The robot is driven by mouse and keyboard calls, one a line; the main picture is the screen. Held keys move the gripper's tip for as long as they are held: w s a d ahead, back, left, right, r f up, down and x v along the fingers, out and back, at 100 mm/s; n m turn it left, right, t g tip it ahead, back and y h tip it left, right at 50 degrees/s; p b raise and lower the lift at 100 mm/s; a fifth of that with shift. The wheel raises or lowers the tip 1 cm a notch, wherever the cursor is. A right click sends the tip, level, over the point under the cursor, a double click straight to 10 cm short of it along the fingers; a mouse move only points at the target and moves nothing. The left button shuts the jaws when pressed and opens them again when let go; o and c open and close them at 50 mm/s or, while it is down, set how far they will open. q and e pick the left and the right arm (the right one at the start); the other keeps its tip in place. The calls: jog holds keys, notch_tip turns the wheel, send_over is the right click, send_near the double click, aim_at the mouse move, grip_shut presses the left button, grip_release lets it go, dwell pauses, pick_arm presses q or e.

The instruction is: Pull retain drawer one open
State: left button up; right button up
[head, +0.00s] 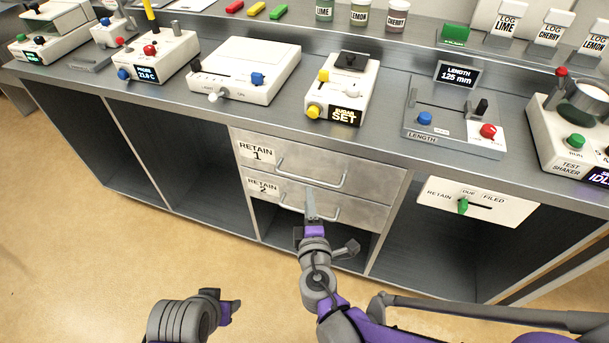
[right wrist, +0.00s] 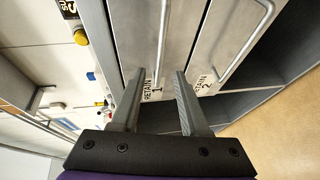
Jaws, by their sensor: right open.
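Retain drawer one (head: 352,165) is a grey front labelled RETAIN 1 under the counter, and it looks shut. Its bar handle (head: 312,178) runs along the front. In the right wrist view this handle (right wrist: 161,40) stands beyond the gap between my fingertips. My right gripper (head: 310,192) is open, pointing at the drawer fronts around the lower edge of drawer one's handle. In the right wrist view its fingers (right wrist: 159,72) are apart with nothing held; contact cannot be told. My left gripper (head: 236,307) is low over the floor, away from the drawers; its jaw state is unclear.
Retain drawer two (head: 368,212) sits directly below, also shut, its handle (head: 325,218) close to my right gripper. Open cabinet bays lie on both sides. Devices, including a sugar unit (head: 342,90), stand on the counter above.

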aim_at(307, 178)
jog(key=w, duration=0.3)
jog(key=w+f, duration=0.1)
jog(key=w, duration=0.2)
jog(key=w+b, duration=0.1)
jog(key=w, duration=0.2)
jog(key=shift+a+f, duration=0.3)
jog(key=shift+f, duration=0.05)
grip_shut()
dwell(0.8)
